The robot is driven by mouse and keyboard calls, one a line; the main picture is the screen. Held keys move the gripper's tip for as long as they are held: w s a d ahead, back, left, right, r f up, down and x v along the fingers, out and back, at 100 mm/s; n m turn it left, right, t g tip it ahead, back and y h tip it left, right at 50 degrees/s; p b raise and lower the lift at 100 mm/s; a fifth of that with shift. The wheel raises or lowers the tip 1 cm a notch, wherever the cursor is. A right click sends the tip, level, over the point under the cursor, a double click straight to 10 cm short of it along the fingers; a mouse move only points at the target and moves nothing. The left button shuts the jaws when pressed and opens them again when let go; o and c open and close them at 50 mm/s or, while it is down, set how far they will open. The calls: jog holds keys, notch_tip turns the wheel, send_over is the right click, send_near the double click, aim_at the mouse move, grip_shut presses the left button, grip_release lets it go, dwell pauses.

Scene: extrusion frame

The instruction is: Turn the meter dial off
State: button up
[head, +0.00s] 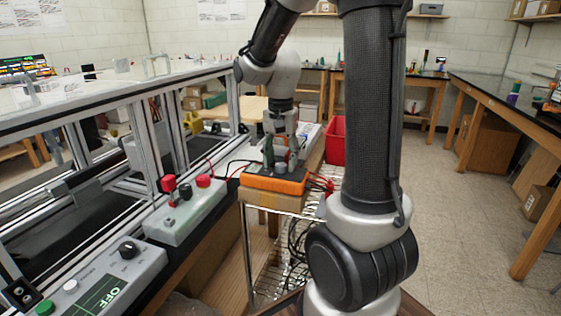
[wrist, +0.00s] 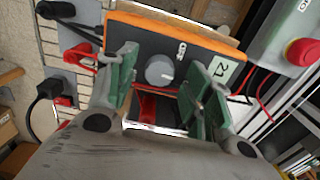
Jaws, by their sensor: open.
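The orange meter (head: 274,180) lies on a cardboard box on a wire cart in the middle of the head view. In the wrist view the meter (wrist: 190,38) shows a dark face with an orange rim. Its round grey dial (wrist: 159,71) has a white pointer mark and printed labels beside it. My gripper (wrist: 160,88) is open, with one green-padded finger on each side of the dial and clear gaps to it. In the head view my gripper (head: 280,165) is over the meter and partly hides its face.
Red and black plugs (wrist: 80,52) and cables sit by the meter. A grey box with red buttons (head: 184,211) and a panel with a black knob (head: 110,270) lie left. A red bin (head: 336,140) stands behind. Open floor lies right.

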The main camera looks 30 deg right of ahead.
jog(key=shift+f, duration=0.45)
jog(key=c, duration=1.1)
jog(key=shift+o, duration=0.2)
jog(key=shift+n, duration=0.3)
jog(key=n, duration=1.1)
jog(key=shift+n, duration=0.3)
